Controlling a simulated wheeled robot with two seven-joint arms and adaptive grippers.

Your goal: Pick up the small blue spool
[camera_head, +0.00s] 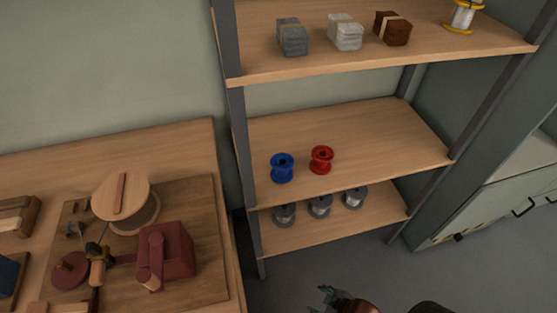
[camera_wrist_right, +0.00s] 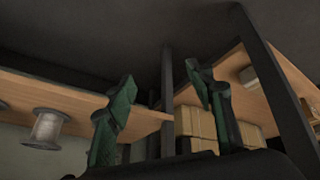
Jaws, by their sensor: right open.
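The small blue spool (camera_head: 282,168) stands upright on the middle shelf (camera_head: 370,135), near its left front. A red spool (camera_head: 321,159) stands just right of it. My right gripper (camera_head: 326,295) shows at the bottom edge of the head view, low in front of the shelving and well apart from the blue spool. In the right wrist view its two green fingers (camera_wrist_right: 168,100) are spread with nothing between them. The blue spool is not seen in the right wrist view. My left gripper is not in view.
Grey spools (camera_head: 320,206) stand on the lower shelf; wrapped bundles (camera_head: 345,32) and a yellow-ended spool (camera_head: 463,16) are on the upper shelf. A dark post (camera_head: 243,140) stands left of the blue spool. The workbench (camera_head: 215,215) holds a red machine (camera_head: 166,255).

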